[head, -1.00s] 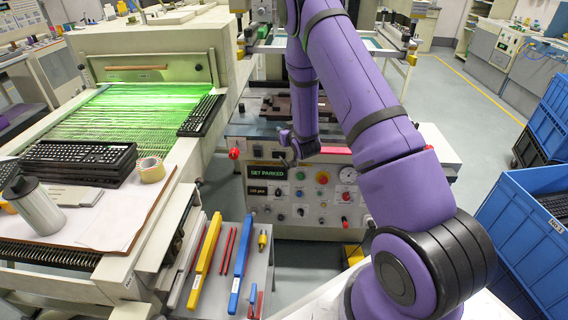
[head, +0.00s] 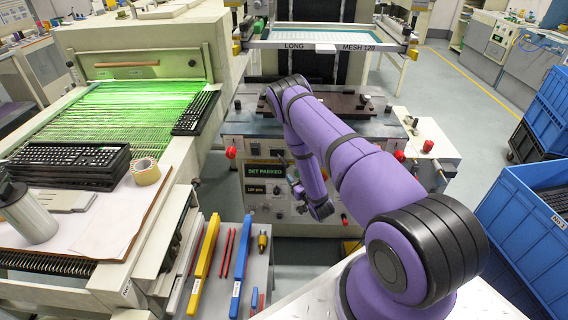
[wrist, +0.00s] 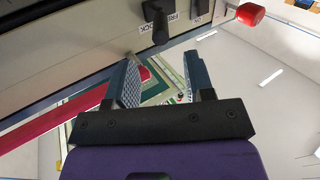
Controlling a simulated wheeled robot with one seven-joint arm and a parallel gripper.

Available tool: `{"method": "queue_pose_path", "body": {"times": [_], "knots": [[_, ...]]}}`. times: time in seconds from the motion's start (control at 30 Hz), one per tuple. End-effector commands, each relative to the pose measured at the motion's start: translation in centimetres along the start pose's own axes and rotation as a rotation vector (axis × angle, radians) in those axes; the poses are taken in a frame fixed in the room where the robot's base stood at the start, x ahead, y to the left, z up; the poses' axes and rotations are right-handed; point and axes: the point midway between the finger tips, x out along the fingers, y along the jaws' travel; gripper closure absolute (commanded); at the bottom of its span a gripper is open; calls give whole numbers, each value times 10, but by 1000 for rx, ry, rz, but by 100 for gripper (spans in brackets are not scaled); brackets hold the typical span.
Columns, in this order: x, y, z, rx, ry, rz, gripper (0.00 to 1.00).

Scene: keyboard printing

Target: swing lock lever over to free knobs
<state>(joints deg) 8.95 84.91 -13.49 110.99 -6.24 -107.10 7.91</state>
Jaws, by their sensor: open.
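A black lever (wrist: 160,22) on the machine's pale panel stands beside labels reading FREE and LOCK at the top of the wrist view. My gripper (wrist: 163,66) is open, with its two grey-blue fingers apart and nothing held between them. The lever is just beyond the fingertips, and I see no contact. A red knob (wrist: 250,14) is to the right of the lever.
A red bar (wrist: 70,128) crosses the left of the wrist view. In the head view, a side bench with yellow (head: 205,268) and blue tools stands left of my arm, and blue crates (head: 545,200) stand right.

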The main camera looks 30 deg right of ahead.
Motion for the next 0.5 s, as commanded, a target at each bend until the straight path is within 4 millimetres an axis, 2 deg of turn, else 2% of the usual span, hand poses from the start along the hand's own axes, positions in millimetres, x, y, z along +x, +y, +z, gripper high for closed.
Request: {"method": "queue_pose_path", "body": {"times": [0.3, 0.5], "knots": [[56, 0, -1, 0, 3, -2, 52], [84, 0, -1, 0, 2, 0, 52]]}}
